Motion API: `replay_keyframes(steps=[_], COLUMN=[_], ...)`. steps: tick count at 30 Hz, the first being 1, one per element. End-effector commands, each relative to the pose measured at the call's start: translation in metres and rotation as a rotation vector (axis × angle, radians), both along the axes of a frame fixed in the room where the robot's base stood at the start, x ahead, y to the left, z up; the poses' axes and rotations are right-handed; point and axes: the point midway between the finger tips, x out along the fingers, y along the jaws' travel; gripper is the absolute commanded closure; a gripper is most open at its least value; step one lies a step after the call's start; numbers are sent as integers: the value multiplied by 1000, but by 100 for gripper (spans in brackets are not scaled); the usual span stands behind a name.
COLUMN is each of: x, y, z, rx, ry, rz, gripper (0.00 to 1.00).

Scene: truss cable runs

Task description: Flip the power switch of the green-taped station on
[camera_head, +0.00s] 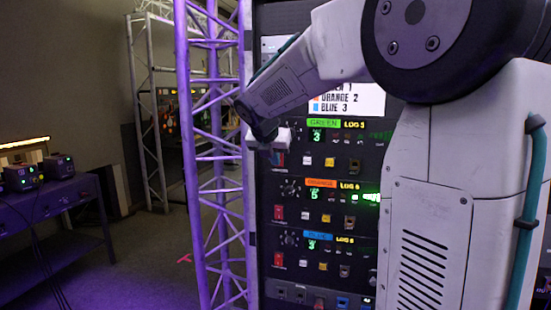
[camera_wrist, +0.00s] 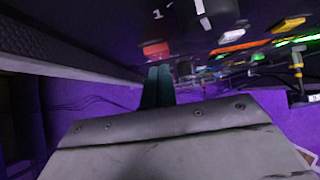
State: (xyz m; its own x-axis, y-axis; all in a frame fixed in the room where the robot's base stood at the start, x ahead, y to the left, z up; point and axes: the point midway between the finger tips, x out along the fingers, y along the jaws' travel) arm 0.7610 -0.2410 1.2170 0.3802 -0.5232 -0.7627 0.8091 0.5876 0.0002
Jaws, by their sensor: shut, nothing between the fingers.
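The green-taped station is the top row of the rack, under a green label (camera_head: 323,123) reading GREEN. Its power switch (camera_head: 279,159) is at the row's left end, just below my gripper (camera_head: 279,139), and shows only in part. In the wrist view my gripper's teal fingers (camera_wrist: 159,75) are shut together and empty. Their tips are close to a red switch (camera_wrist: 157,50) on the panel; I cannot tell whether they touch. Which way the green station's switch is set is not clear.
The orange station has a red switch (camera_head: 279,212) below, and the blue station another red switch (camera_head: 278,259) under that. A purple-lit truss (camera_head: 215,170) stands close along the rack's left side. A table (camera_head: 50,215) with small devices is at far left, with open floor between.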

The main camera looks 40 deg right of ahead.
Motion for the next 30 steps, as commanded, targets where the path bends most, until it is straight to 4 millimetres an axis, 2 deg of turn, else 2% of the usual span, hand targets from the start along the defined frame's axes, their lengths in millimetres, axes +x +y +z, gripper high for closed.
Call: replay_keyframes(steps=[5,9,15,21,30], x=[-14,-30,-49,-58,-59], y=[31,50,71,83,86], z=[-3,21,44,55,56], rx=[0,1,1,1,1], ry=[0,-3,0,2,3], rz=[7,3,-4,-5,-4], gripper=[100,100,100,100,100])
